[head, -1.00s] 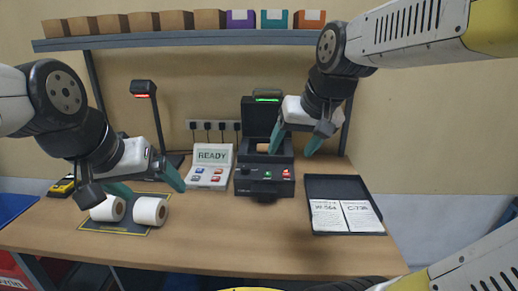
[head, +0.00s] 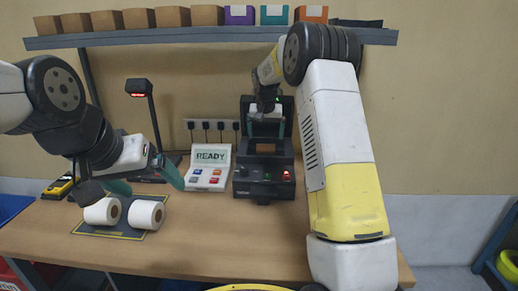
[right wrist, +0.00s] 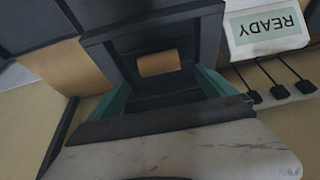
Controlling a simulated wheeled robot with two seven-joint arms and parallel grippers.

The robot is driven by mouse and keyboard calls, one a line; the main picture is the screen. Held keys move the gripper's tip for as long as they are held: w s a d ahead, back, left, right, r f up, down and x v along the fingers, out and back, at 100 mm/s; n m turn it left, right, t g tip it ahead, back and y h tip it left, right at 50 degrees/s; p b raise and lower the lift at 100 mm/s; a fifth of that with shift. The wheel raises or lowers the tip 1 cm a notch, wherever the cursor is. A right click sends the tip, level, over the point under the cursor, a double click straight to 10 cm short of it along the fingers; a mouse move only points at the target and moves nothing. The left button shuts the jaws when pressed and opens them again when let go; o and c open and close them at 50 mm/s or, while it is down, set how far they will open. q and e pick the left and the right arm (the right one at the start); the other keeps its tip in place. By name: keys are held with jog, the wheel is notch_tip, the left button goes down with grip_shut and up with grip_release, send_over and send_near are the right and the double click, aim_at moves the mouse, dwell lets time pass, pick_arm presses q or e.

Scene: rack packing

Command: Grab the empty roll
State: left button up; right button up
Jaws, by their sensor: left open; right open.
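The empty roll (head: 265,147) is a small brown cardboard core inside the open black printer (head: 264,187). It also shows in the right wrist view (right wrist: 158,63), lying across the printer's dark bay. My right gripper (head: 265,130) is open and empty, close to the printer's raised lid and above the roll. In the right wrist view its teal fingers lie to either side of the bay, and the roll is between their lines, apart from both. My left gripper (head: 146,184) is open and empty above two white rolls (head: 103,211) (head: 146,214) on a dark mat.
A panel reading READY (head: 210,155) stands left of the printer. A scanner on a stand (head: 139,88) is farther left. A shelf (head: 190,38) with several boxes runs above. My right arm covers the table's right side. The table's front middle (head: 220,240) is clear.

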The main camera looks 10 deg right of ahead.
aim_at(266, 145)
jog(key=x, duration=0.7)
jog(key=shift+f, duration=0.15)
jog(key=c, duration=1.4)
